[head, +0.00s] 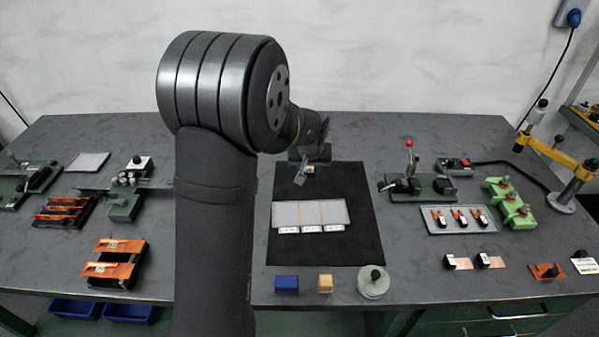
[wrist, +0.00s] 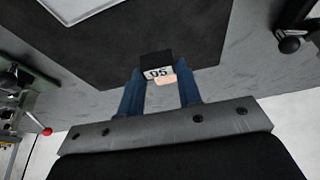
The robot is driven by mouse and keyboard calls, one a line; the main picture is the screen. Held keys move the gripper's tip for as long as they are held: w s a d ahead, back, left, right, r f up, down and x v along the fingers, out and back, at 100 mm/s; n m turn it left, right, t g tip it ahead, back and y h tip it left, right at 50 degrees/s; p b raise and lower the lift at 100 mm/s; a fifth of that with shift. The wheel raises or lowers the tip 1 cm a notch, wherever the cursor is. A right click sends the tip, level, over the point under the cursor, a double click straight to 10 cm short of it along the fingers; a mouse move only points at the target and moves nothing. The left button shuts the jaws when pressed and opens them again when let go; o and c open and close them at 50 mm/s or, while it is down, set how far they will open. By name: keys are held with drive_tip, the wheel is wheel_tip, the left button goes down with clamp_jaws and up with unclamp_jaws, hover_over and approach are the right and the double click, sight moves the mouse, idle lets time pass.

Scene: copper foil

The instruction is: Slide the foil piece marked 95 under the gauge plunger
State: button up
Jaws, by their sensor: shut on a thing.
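My gripper (head: 309,168) is over the far end of the dark mat. In the wrist view my gripper (wrist: 160,88) has its two blue fingers around a small black block with a white label and a strip of copper foil. The label on this foil piece (wrist: 158,73) seems to read 95. In the head view the held piece (head: 309,171) is tiny and partly hidden by my gripper. I cannot tell for sure which device is the gauge; a green stand with silver cylinders (head: 127,180) at the left may be it. Its plunger is too small to make out.
The dark mat (head: 285,250) bears a grey plate (head: 290,215) with white labels. A green device with a red-knobbed lever (head: 409,144) stands right of the mat.

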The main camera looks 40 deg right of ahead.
drive_tip(key=s+r, duration=0.4)
drive_tip(key=s, duration=0.3)
drive_tip(key=w+a+m+g, duration=0.1)
drive_tip(key=w+a+m, duration=0.3)
drive_tip(key=w, duration=0.4)
drive_tip(key=w+a+m+g, duration=0.2)
drive_tip(key=w+a+m, duration=0.2)
drive_tip(key=w+a, duration=0.3)
drive_tip(key=w+a+r+m+g, duration=0.1)
drive_tip(key=w+a+m, duration=0.4)
drive_tip(key=w, duration=0.6)
drive_tip(key=shift+w+a+r+g+h, duration=0.1)
drive_tip(key=shift+w+a+g+h, duration=0.1)
drive_tip(key=shift+w+g+h, duration=0.15)
drive_tip(key=shift+w+a+f+m+g+y, duration=0.15)
drive_tip(key=shift+w+a+f+m+g, duration=0.15)
drive_tip(key=shift+w+a+f+m, duration=0.7)
drive_tip(key=shift+w+a+f+m+g+y, duration=0.25)
drive_tip(key=shift+a+f+m, duration=0.35)
drive_tip(key=shift+a+f, duration=0.75)
drive_tip(key=shift+w+a+f+m+g+y, duration=0.1)
drive_tip(key=shift+w+a+f+m+g, duration=0.2)
drive_tip(key=shift+w+a+f+m, duration=0.85)
drive_tip(key=shift+s+d+f+n, duration=0.1)
drive_tip(key=shift+s+f+n, duration=0.1)
drive_tip(key=shift+f, duration=0.2)
drive_tip(key=shift+s+d+f+n, duration=0.1)
drive_tip(key=shift+f+n, duration=0.05)
drive_tip(key=shift+f, duration=0.25)
drive_tip(key=shift+s+d, duration=1.4)
